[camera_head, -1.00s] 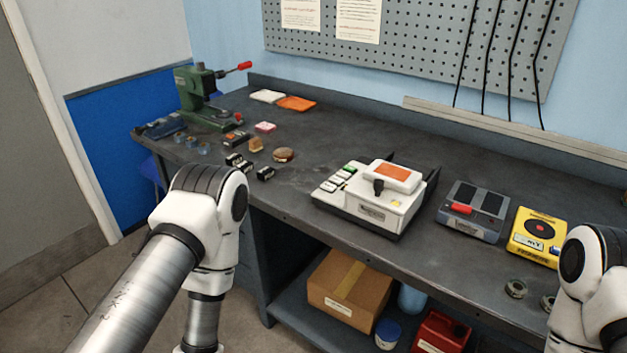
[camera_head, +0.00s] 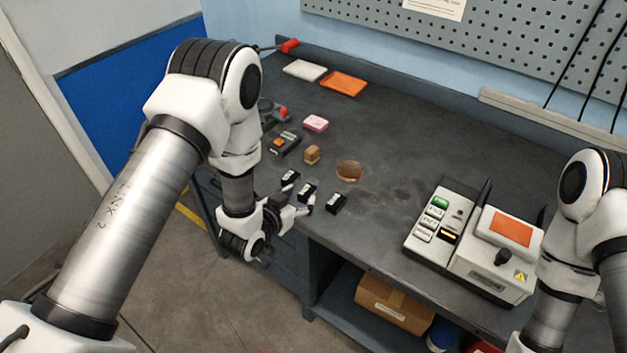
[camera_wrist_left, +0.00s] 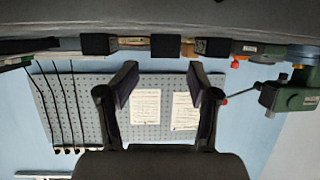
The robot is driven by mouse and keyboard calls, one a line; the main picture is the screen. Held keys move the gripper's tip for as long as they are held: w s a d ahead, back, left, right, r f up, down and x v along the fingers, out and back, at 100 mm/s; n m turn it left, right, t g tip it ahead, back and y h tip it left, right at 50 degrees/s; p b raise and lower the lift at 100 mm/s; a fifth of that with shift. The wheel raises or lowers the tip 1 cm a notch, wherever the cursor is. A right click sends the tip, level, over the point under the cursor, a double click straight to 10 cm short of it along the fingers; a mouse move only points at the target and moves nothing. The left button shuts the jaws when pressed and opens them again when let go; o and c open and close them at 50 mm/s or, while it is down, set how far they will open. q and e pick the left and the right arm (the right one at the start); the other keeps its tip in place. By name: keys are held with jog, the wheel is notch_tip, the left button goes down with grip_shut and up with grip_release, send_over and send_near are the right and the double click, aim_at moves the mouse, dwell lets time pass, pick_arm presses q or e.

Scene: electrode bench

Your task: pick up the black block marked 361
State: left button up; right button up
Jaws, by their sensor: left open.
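Three small black blocks stand near the front edge of the bench: one at the left (camera_head: 290,176), a middle one (camera_head: 307,191) and one at the right (camera_head: 335,203). Their markings are too small to read, so I cannot tell which is 361. My left gripper (camera_head: 296,207) is open and empty, at the bench's front edge close to the blocks. In the left wrist view the fingers (camera_wrist_left: 160,80) are spread apart, and dark blocks show beyond them, one at the left (camera_wrist_left: 97,44) and one near the middle (camera_wrist_left: 166,46). My right gripper is out of view.
Behind the blocks are a tan block (camera_head: 312,154), a round brown disc (camera_head: 349,171), a pink block (camera_head: 316,123) and a dark box with an orange button (camera_head: 285,144). A white machine (camera_head: 475,240) stands to the right. Bare bench lies between.

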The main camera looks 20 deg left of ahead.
aim_at(308, 189)
pick_arm(q)
jog(key=x, duration=0.1)
jog(key=p+x, duration=0.1)
jog(key=x, duration=0.1)
jog(key=p+x, duration=0.1)
jog(key=x, duration=0.1)
jog(key=shift+w+a+f, duration=0.1)
jog(key=shift+w+a, duration=0.15)
jog(key=shift+d, duration=0.1)
jog(key=shift+c, duration=1.4)
grip_shut()
